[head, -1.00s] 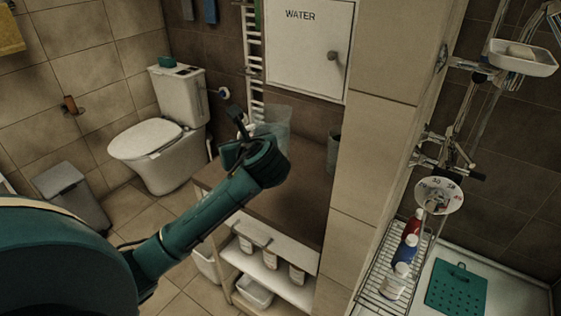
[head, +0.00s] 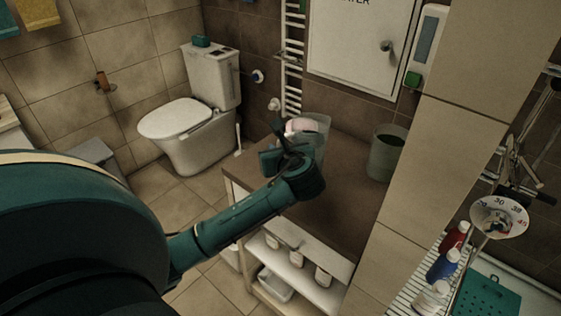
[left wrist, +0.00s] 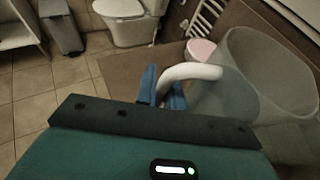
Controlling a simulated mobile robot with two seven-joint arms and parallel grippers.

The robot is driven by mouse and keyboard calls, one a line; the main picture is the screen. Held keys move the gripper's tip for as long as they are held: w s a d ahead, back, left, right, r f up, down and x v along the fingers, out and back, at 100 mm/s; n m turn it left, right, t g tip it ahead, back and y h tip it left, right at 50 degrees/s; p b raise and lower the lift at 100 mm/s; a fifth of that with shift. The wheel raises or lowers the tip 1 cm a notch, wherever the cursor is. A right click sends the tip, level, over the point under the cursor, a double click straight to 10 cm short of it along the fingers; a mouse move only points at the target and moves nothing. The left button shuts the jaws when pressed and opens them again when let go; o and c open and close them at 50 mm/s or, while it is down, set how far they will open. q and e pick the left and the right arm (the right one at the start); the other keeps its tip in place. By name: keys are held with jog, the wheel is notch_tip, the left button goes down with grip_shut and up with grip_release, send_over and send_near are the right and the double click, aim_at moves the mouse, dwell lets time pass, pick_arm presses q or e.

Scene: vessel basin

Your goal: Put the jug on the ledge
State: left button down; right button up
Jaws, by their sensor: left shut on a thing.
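The jug (left wrist: 240,90) is see-through with a white handle (left wrist: 190,72). My left gripper (left wrist: 168,90) is shut on this handle, with blue fingers on either side of it. In the head view the jug (head: 322,130) shows partly behind my left gripper (head: 288,155), near the back left of the brown-topped ledge (head: 345,200). The jug looks roughly upright. Its base is hidden, so I cannot tell whether it touches the top. My right gripper is in neither view now.
A greenish see-through container (head: 386,153) stands at the ledge's right end by the tiled pillar (head: 440,175). A pink-topped thing (left wrist: 201,50) is behind the jug. A towel radiator (head: 291,75) is at the wall. The middle of the brown top looks clear.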

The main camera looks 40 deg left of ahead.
pick_arm(q)
notch_tip(320, 180, down, 4)
jog(key=shift+r, duration=0.2)
jog(key=c, duration=1.5)
grip_release()
jog(key=shift+f, duration=0.1)
jog(key=v, duration=1.2)
